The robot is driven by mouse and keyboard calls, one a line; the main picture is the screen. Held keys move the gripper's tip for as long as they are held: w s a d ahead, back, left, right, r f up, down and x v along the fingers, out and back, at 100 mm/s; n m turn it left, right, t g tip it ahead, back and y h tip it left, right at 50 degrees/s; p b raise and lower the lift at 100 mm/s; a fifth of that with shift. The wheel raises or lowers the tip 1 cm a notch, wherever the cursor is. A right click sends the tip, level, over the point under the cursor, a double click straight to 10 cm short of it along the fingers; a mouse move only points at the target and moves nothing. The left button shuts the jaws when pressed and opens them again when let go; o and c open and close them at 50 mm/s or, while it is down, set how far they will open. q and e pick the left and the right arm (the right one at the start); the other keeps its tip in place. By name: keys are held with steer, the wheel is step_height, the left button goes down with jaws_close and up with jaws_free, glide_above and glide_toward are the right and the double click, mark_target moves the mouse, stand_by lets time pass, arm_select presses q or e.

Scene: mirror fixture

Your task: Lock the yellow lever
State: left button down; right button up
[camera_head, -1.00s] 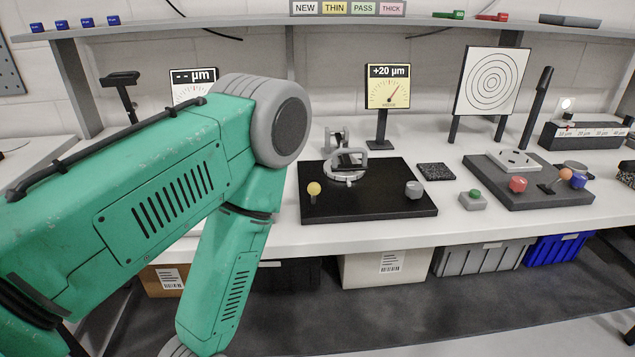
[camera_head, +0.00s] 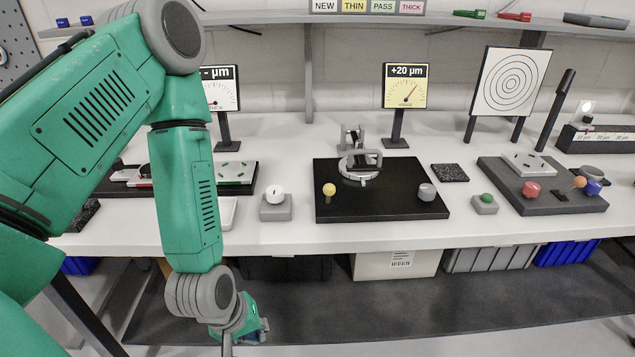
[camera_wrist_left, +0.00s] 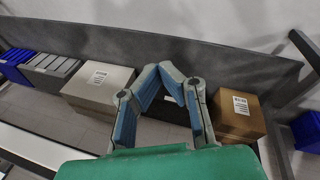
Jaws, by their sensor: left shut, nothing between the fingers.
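The yellow lever shows as a round yellow knob (camera_head: 329,189) on a short stem, at the left front of a black base plate (camera_head: 380,211). A ring-shaped mirror mount (camera_head: 360,167) stands on the same plate, with a grey knob (camera_head: 426,192) at the right. My left gripper (camera_head: 251,334) hangs low in front of the bench, below and left of the lever, well apart from it. In the left wrist view its fingers (camera_wrist_left: 160,68) lean together, shut and empty. The lever is not in that view. My right gripper is not in view.
A white-topped button box (camera_head: 275,206) stands left of the black plate, and a green-button box (camera_head: 486,203) right of it. Dial displays (camera_head: 405,86) stand behind. The bench front edge (camera_head: 400,239) lies above my gripper in the head view. Cartons (camera_wrist_left: 236,115) and bins sit under the bench.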

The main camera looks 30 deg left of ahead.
mark_target(329, 196)
arm_select(q)
steer(key=w+a+r+n+t+p, duration=0.2)
steer(key=w+r+n, duration=0.4)
steer(key=r+n, duration=0.4)
steer(key=w+a+r+n+t+h+p, duration=0.1)
steer(key=w+r+n+t+p, duration=0.3)
steer(key=r+n, duration=0.7)
step_height(329, 196, up, 4)
steer(key=shift+w+a+f+t+h+p, duration=0.3)
steer(key=shift+w+a+p, duration=0.4)
steer(key=shift+w, duration=0.4)
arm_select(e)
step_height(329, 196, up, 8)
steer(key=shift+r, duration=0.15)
arm_select(q)
steer(key=b+x, duration=0.8)
steer(key=x, duration=0.1)
steer(key=shift+f+b, duration=0.25)
steer(key=shift+b, duration=0.15)
steer(key=w, duration=0.1)
steer(key=w+d, duration=0.1)
steer(key=w, duration=0.1)
steer(key=shift+w+d, duration=0.15)
steer(key=shift+w, duration=0.1)
steer(key=shift+w+d+r, duration=0.1)
steer(key=shift+w+d, duration=0.15)
steer(key=shift+w, duration=0.2)
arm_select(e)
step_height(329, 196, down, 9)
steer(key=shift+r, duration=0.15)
